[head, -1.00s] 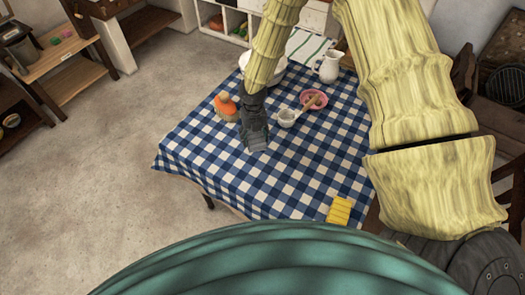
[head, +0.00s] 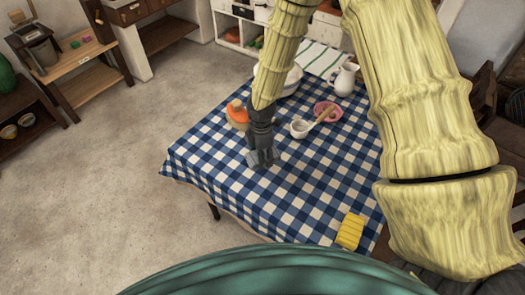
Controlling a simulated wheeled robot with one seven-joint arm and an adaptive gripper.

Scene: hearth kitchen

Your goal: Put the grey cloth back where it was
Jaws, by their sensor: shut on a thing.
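My gripper (head: 262,162) is over the near left part of the table, low at the blue checked tablecloth. It is shut on a small grey cloth (head: 252,158), which shows beside and below the fingers. The fingers hide part of the cloth. I cannot tell whether the cloth touches the tablecloth.
The table's near middle is clear.

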